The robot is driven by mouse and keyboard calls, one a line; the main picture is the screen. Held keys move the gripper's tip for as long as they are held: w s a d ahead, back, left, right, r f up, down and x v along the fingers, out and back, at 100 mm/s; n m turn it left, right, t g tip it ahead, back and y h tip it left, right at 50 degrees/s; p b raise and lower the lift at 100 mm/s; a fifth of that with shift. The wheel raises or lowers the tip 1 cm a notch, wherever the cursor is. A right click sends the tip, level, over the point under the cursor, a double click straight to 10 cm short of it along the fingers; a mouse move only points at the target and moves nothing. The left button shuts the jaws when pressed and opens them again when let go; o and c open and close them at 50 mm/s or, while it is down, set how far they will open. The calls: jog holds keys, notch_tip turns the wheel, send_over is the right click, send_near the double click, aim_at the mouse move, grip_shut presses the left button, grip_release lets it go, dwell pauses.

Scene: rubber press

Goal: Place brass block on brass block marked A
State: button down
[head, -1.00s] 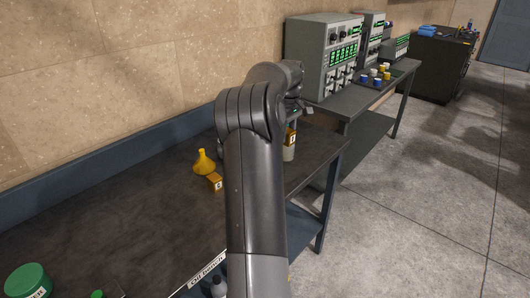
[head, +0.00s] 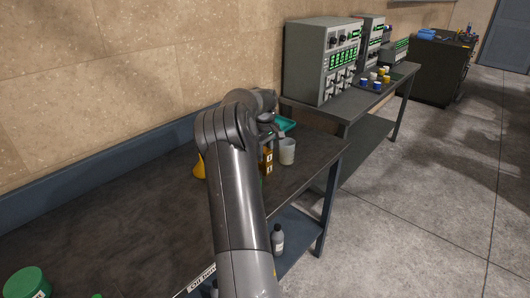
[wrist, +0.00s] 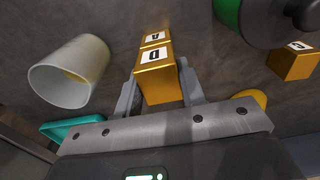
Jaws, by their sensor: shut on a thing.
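My gripper (wrist: 158,90) is shut on a brass block (wrist: 158,82) with a white label that looks like D. A second brass block (wrist: 153,40), labelled A, shows just beyond the held one in the wrist view, in line with it. In the head view the two labels appear one above the other, with the held block (head: 268,156) over the lower block (head: 268,170). I cannot tell whether they touch. My arm hides most of the gripper in the head view.
A white cup (head: 287,151) stands close to the right of the blocks. A teal tray (head: 286,124) lies behind. A yellow funnel (head: 199,168) is to the left. Another labelled brass block (wrist: 293,62) and a green-and-dark object (wrist: 262,18) show right in the wrist view.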

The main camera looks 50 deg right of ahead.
aim_at(265, 150)
jog(key=shift+f, duration=0.1)
jog(key=c, duration=0.9)
grip_release()
notch_tip(265, 150, up, 12)
jog(key=shift+r, duration=0.2)
